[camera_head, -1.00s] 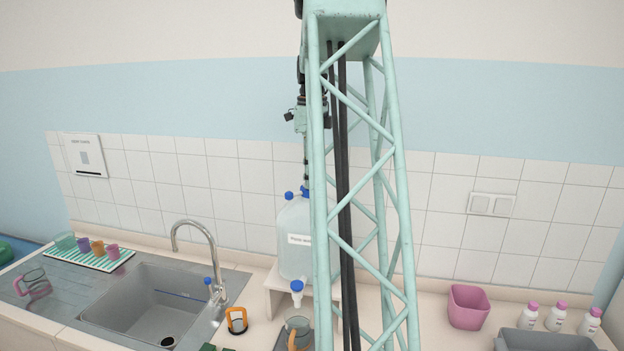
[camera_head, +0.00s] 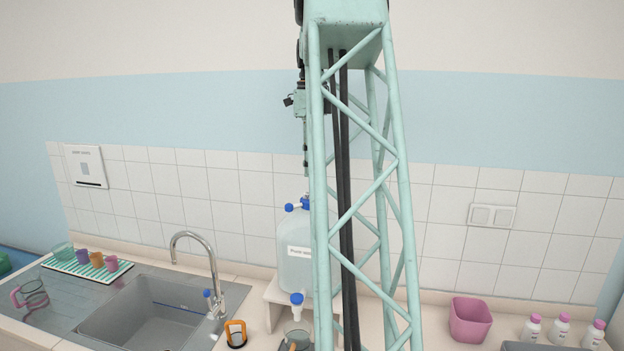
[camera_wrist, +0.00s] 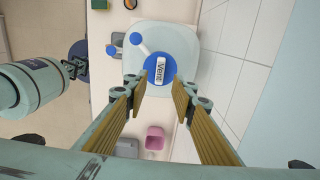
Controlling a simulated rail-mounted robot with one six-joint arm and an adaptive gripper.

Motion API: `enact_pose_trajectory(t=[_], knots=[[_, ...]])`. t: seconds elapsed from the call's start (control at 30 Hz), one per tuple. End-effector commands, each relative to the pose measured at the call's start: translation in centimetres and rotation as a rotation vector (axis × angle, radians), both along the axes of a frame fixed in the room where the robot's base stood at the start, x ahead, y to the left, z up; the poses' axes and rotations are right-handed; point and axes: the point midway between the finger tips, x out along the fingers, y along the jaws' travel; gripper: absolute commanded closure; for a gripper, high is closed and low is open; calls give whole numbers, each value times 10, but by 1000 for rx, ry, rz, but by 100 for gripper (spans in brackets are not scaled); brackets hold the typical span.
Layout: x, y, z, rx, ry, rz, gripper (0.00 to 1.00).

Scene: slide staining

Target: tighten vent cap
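The vent cap (camera_wrist: 150,72) is a blue round cap with a white raised bar marked "Vent", on top of a clear carboy (camera_head: 294,252). In the head view a blue cap (camera_head: 305,202) shows on the carboy top, partly behind my column. My gripper (camera_wrist: 162,82) is open and empty, its two ribbed fingers parted just beside and above the cap in the wrist view. In the head view my gripper (camera_head: 306,172) hangs above the carboy, clear of the cap. A second small blue cap (camera_head: 289,207) sits left of it.
The carboy stands on a low white stand (camera_head: 272,292) with a blue-topped tap (camera_head: 297,298). A sink with a faucet (camera_head: 212,262) is at left. A pink bin (camera_head: 470,319) and several white bottles (camera_head: 560,328) are at right. The tiled wall (camera_head: 445,215) is close behind.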

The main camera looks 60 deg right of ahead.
Motion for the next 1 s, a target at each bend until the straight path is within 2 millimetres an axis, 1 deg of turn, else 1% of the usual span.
enact_pose_trajectory(t=[0.03,0.2,0.37,0.5,1.0], knots=[[1,-1,8,-3,-2,0,76],[0,0,26,-1,0,0,76],[0,0,36,-2,-1,0,76],[0,0,39,0,0,0,76],[0,0,39,0,0,0,76]])
